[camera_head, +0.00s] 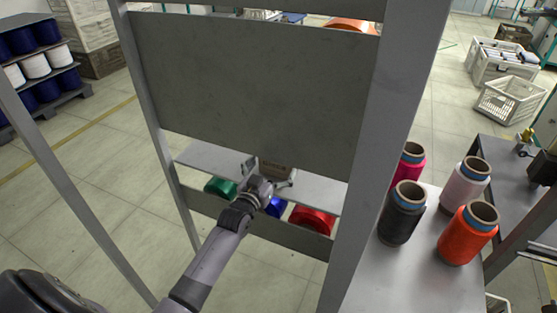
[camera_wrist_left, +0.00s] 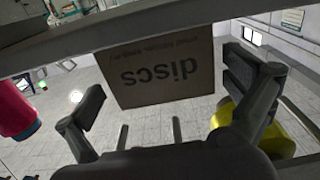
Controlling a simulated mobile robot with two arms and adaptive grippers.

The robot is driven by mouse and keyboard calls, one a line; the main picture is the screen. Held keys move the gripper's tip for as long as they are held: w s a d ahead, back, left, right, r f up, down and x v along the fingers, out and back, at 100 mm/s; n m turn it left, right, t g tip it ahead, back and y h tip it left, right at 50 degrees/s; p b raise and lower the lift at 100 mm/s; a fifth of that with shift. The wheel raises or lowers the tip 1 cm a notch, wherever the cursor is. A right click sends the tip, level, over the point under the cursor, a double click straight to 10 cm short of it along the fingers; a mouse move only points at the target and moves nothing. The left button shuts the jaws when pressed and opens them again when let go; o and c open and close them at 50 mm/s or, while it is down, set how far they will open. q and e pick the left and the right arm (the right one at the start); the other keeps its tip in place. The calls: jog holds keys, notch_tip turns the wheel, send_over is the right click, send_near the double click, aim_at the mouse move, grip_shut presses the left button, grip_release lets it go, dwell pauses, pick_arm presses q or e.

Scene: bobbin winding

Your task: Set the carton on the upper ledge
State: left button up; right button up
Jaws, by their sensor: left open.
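The carton (camera_wrist_left: 165,72) is a brown box with "discs" printed on it, upside down in the left wrist view. In the head view the carton (camera_head: 273,170) shows as a small brown patch at a pale ledge (camera_head: 325,190) of the rack, partly hidden by my gripper and the grey panel. My left gripper (camera_head: 268,177) reaches in from the front, its fingers spread on either side of the carton. In the left wrist view my left gripper (camera_wrist_left: 165,88) is open, with gaps showing beside the carton. My right gripper is not in view.
Green (camera_head: 220,187), blue (camera_head: 276,207) and red (camera_head: 312,220) spools sit below the pale ledge. The grey panel (camera_head: 250,90) and the right post (camera_head: 385,110) bound the opening. Several yarn cones stand on a table (camera_head: 410,280) at right.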

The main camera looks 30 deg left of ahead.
pick_arm(q)
jog(key=shift+w+f, duration=0.1)
jog(key=shift+w, duration=0.9)
jog(key=shift+s, duration=0.1)
